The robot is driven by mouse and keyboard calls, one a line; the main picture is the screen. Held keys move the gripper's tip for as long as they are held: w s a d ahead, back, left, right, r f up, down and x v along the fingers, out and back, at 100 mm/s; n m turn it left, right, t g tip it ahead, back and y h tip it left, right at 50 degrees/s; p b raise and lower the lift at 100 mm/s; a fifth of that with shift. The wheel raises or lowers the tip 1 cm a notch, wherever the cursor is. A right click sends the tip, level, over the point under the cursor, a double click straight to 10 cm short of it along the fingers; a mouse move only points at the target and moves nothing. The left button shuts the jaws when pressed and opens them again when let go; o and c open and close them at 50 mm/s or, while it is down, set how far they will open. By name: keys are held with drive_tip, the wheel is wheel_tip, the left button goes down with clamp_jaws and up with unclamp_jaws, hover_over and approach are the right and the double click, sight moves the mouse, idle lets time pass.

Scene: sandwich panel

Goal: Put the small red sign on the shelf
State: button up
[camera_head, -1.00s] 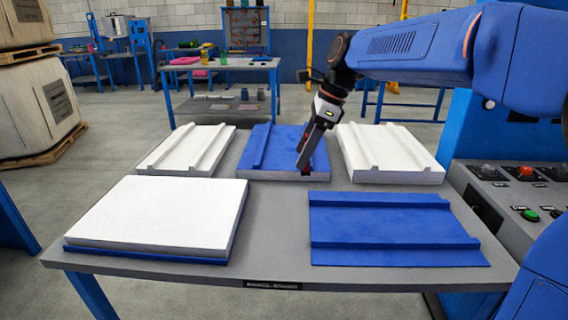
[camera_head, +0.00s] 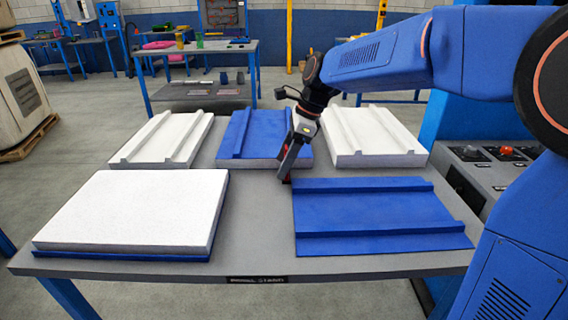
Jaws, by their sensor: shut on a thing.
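The tips are near the front right corner of the back blue-topped panel (camera_head: 262,135), above or at the gap before the front blue panel. I cannot tell whether the sign touches the table. A back table (camera_head: 160,51) has a low grey shelf (camera_head: 190,91) with several small items on it; I cannot tell whether this is the task's shelf.
The grey worktable (camera_head: 250,215) holds ridged white panels at back left (camera_head: 162,139) and back right (camera_head: 374,136). A white slab (camera_head: 130,210) lies front left and a blue ridged sheet (camera_head: 375,215) front right. A control console (camera_head: 490,170) stands at right.

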drive_tip(key=shift+f, duration=0.6)
drive_tip(key=o, duration=0.8)
drive_tip(key=shift+f, duration=0.1)
drive_tip(key=shift+c, duration=0.2)
